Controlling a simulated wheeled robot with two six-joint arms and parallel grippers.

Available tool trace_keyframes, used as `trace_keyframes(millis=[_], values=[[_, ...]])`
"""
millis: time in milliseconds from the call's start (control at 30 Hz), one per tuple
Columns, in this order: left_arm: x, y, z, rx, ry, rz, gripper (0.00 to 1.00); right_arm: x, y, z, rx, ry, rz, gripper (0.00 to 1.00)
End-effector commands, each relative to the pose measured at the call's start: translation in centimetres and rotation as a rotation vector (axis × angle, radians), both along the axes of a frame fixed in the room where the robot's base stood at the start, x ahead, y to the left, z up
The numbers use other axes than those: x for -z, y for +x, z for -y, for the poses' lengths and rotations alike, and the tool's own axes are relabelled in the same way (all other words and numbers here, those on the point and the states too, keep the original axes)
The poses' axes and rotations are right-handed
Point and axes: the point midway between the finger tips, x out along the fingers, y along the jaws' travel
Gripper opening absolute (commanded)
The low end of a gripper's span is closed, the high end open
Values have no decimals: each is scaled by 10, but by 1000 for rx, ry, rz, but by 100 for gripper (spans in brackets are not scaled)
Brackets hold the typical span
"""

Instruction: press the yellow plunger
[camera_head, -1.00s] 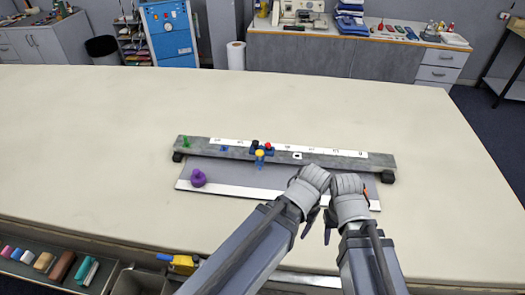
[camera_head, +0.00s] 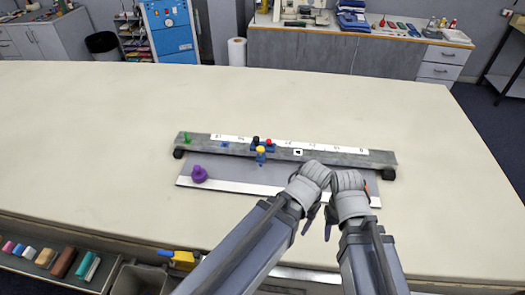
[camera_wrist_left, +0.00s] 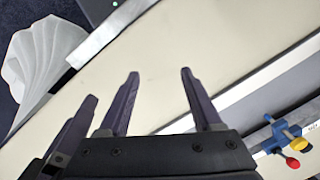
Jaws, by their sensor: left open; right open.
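The yellow plunger (camera_head: 261,149) is a small yellow cap on a blue mount, at the front middle of a long grey rail. It also shows in the left wrist view (camera_wrist_left: 292,163) at the lower right, close to a red knob (camera_wrist_left: 299,144). My left gripper (camera_wrist_left: 160,73) is open and empty; in the head view its hand is right of the plunger and nearer to me, apart from it. My right gripper (camera_head: 328,225) is beside the left one, farther right, with its fingers partly hidden. It is open, with nothing seen in it.
The grey rail (camera_head: 340,157) bears a black knob (camera_head: 255,140), a red knob (camera_head: 269,142) and a green peg (camera_head: 187,138). A purple knob (camera_head: 200,174) stands on the grey plate in front. The cream table (camera_head: 100,115) is clear to the left and behind.

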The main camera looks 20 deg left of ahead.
Motion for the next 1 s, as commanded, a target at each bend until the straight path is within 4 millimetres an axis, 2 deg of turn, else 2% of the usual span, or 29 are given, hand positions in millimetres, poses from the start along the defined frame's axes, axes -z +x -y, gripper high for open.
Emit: trace_keyframes(millis=[367,467,567,667,767,967,1000], values=[[0,0,0,0,0,0,66,0,0,0,0,0,0,50],[-2,1,0,-2,0,1,57,-2,0,0,0,0,0,50],[-11,11,-4,-22,-7,14,46,-11,0,0,0,0,0,50],[-31,34,-14,-67,-20,42,35,-31,0,0,1,0,0,50],[-57,66,-32,-135,-39,86,23,-58,0,0,2,1,-1,50],[-109,132,-83,-287,-74,191,1,-108,0,0,5,1,-2,50],[-119,143,-94,-314,-79,212,0,-117,0,0,6,1,-2,50]])
